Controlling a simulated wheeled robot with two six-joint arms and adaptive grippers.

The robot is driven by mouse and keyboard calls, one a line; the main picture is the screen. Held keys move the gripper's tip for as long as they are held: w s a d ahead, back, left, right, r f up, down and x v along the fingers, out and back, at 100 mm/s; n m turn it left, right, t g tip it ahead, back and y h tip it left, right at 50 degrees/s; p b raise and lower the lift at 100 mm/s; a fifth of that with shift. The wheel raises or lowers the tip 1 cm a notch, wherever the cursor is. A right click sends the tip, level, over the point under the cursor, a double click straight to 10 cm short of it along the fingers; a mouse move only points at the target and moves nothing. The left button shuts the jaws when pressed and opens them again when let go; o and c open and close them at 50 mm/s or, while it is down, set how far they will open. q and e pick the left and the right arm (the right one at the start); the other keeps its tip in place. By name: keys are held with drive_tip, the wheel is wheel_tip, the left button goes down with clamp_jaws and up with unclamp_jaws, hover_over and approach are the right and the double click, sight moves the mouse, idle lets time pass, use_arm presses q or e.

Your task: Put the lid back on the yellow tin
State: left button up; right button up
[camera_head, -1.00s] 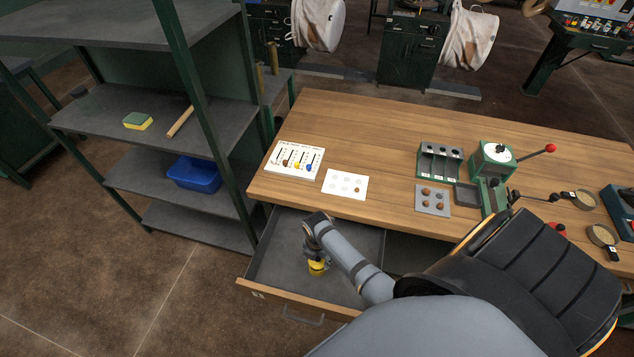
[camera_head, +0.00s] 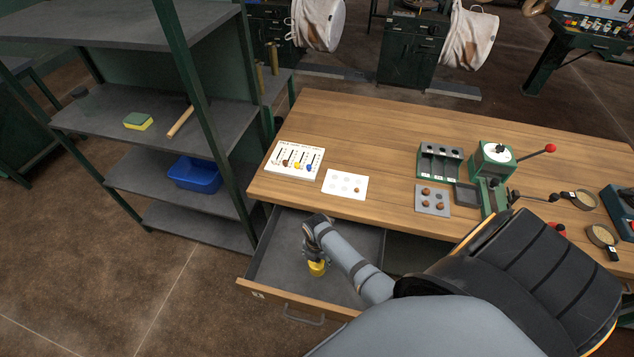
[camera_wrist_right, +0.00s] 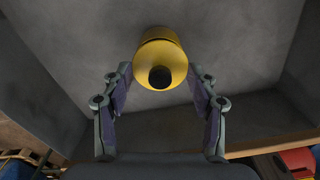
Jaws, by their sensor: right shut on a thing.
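The yellow tin (camera_head: 317,270) stands in the open drawer, below my right gripper (camera_head: 317,255). In the right wrist view the tin (camera_wrist_right: 157,34) shows behind its round yellow lid (camera_wrist_right: 160,58), which has a black knob in the middle. The lid lies against the tin's end; whether it is fully seated cannot be told. My left gripper is not in view.
The drawer (camera_head: 275,262) is pulled out under the wooden bench (camera_head: 380,130), its grey floor bare around the tin. A shelf rack with a blue bin (camera_head: 195,174) stands to the left. Cards and a green press (camera_head: 490,165) are on the bench top.

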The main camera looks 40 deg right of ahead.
drive_tip(key=shift+f+p, duration=0.15)
drive_tip(key=shift+p, duration=0.4)
idle(1.5)
drive_tip(key=o, duration=1)
drive_tip(key=o, duration=0.3)
wheel_tip(320, 180, up, 7)
drive_tip(key=p, duration=0.7)
drive_tip(key=shift+p, duration=0.4)
